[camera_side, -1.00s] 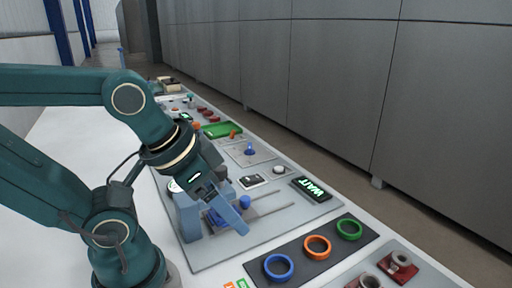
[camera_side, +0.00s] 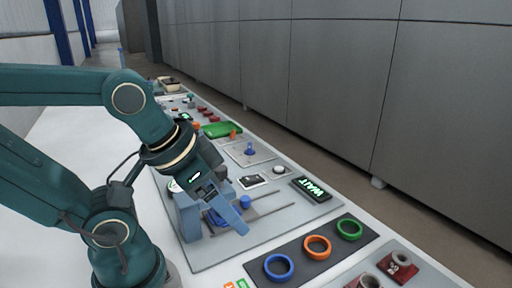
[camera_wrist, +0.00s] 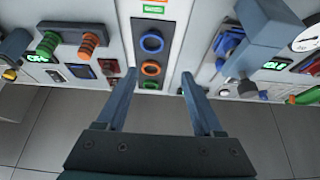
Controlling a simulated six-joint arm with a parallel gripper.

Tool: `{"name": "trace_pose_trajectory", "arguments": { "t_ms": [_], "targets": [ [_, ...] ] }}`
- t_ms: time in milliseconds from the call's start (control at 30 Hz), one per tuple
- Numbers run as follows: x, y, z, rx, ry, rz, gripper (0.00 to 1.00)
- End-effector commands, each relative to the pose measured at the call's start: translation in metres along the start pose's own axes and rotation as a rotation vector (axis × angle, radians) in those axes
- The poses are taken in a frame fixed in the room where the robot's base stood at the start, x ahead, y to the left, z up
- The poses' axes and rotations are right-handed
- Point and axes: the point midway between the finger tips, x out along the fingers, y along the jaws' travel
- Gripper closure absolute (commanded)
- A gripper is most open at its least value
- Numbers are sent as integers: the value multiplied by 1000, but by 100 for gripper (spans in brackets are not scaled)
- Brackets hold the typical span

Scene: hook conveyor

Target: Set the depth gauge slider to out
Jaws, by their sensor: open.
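The gauge plate is a light grey panel (camera_side: 275,222) with long slots. A blue-grey block (camera_side: 188,218) stands at its left end, and a blue knob (camera_side: 246,201) sits by a slot. I cannot tell for sure which part is the depth gauge slider. My gripper (camera_side: 222,212) points down over the left part of this plate, partly hiding it and another blue part. In the wrist view my gripper (camera_wrist: 159,75) has two fingers spread apart with nothing between them. There the blue-grey block (camera_wrist: 262,28) and blue parts lie right of the fingers.
A dark display (camera_side: 316,189) with green letters "WAIT" sits at the plate's right end. Blue (camera_side: 278,267), orange (camera_side: 317,246) and green (camera_side: 349,229) rings lie on a dark strip in front. A small plate with a blue knob (camera_side: 250,149) and a green tray (camera_side: 222,129) are farther back.

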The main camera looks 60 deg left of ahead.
Motion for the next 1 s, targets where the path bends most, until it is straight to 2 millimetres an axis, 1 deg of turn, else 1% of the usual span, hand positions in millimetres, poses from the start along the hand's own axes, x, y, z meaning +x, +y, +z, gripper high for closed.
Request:
{"name": "trace_pose_trajectory", "arguments": {
  "t_ms": [100, 133, 233, 333, 467, 567, 667, 800, 900, 1000],
  "targets": [
    [0, 0, 0, 0, 0, 0, 31],
    [0, 0, 0, 0, 0, 0, 36],
    [-1, 0, 0, 24, -2, 0, 36],
    [-8, -1, -14, 58, 14, -2, 36],
    [-8, -10, -38, 68, -26, -24, 36],
    [-2, -23, -57, 57, -77, -44, 36],
    [10, -41, -74, 33, -136, -61, 36],
    [33, -71, -92, -18, -228, -77, 36],
    [54, -96, -97, -66, -295, -82, 36],
    [75, -120, -95, -119, -360, -80, 36]
  ]
}}
